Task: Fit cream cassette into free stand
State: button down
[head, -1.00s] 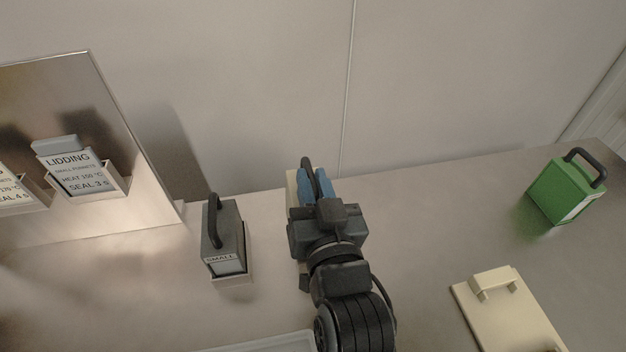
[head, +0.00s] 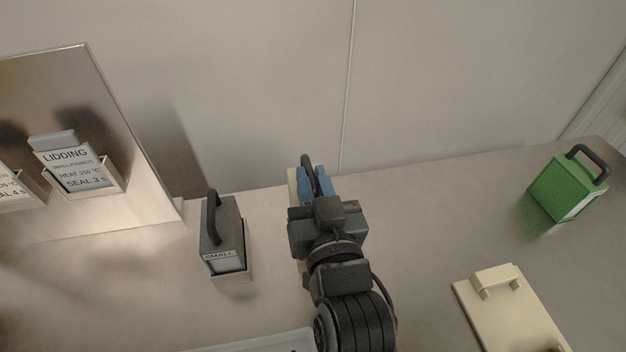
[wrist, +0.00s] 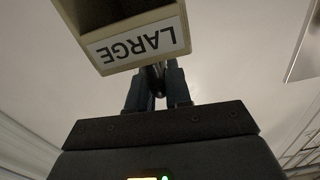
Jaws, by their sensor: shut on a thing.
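The cream cassette (wrist: 128,30) carries a label reading LARGE, upside down in the wrist view. In the head view only a cream edge of it (head: 293,186) shows, with a dark handle. My gripper (head: 317,180) is shut on its dark handle; the blue fingers also show in the wrist view (wrist: 157,88). My gripper and arm hide most of the cassette in the head view. A stand (head: 233,280) holds a dark grey cassette (head: 222,235) labelled SMALL, to the left of my gripper. I cannot see a free stand clearly.
A green cassette (head: 562,188) with a dark handle stands at the far right. A cream plate with a handle (head: 508,311) lies at the lower right. A steel panel with card holders (head: 90,180) stands at the left. A pale flat edge (head: 270,343) shows at the bottom.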

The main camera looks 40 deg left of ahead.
jog(key=shift+f, duration=0.1)
notch_tip(320, 180, down, 5)
jog(key=b, duration=0.4)
dwell(0.5)
jog(key=c, duration=1)
grip_release()
jog(key=shift+o, duration=0.2)
jog(key=shift+r, duration=0.7)
notch_tip(320, 180, up, 3)
jog(key=shift+r, duration=0.1)
jog(key=d+r, duration=0.6)
jog(key=d, duration=0.5)
jog(key=shift+d+r+b, duration=0.3)
jog(key=shift+d+b, duration=0.05)
jog(key=shift+b, duration=0.1)
